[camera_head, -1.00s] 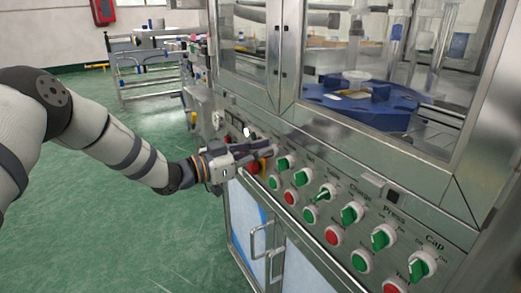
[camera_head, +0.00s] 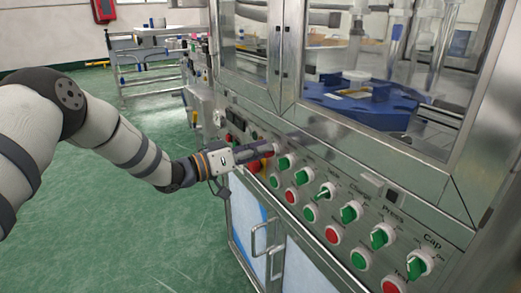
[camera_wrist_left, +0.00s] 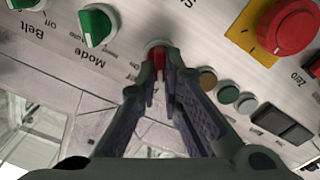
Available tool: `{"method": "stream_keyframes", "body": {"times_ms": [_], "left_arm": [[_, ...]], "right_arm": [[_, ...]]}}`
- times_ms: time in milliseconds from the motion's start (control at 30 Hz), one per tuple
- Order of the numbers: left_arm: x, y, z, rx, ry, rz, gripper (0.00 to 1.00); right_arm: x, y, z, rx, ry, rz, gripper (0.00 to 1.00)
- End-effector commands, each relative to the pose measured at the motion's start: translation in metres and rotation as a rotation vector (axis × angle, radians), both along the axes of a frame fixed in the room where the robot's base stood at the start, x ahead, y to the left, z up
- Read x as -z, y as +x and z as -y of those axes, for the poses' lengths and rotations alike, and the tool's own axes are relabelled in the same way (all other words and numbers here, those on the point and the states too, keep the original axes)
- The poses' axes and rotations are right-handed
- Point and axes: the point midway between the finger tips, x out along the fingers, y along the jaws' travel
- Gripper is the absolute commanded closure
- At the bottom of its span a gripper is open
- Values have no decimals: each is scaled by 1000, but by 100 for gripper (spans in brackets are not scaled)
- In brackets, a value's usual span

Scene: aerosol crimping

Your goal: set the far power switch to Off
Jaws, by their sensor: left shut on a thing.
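A red switch knob (camera_wrist_left: 158,56) in a pale round collar sits on the machine's control panel. I take it as the far power switch; its label is not readable. My left gripper (camera_wrist_left: 160,80) is at the panel, with its two dark fingertips closed on either side of the red knob. In the head view the left gripper (camera_head: 268,149) reaches in from the left and hides the knob. The knob's pointing direction cannot be told. My right gripper is in neither view.
A red mushroom button (camera_wrist_left: 288,27) on a yellow plate is close by. Green Mode (camera_wrist_left: 97,26) and Belt knobs lie on the other side. Small round buttons and black rockers (camera_wrist_left: 282,123) are near the fingers. A steel door handle (camera_head: 256,240) projects below the panel.

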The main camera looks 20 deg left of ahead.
Motion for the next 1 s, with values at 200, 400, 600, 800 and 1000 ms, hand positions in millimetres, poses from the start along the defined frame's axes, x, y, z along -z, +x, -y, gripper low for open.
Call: {"method": "stream_keyframes", "body": {"times_ms": [200,400,600,800,1000], "left_arm": [[4,-1,0,2,-6,-14,100],[4,-1,1,2,-5,-14,100],[3,-1,1,1,-5,-12,72],[2,-1,-1,1,-5,-8,72],[1,-30,-24,-2,-6,-10,72]], "right_arm": [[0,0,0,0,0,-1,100],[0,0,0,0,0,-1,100],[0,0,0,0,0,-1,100],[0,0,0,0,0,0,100],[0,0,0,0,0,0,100]]}}
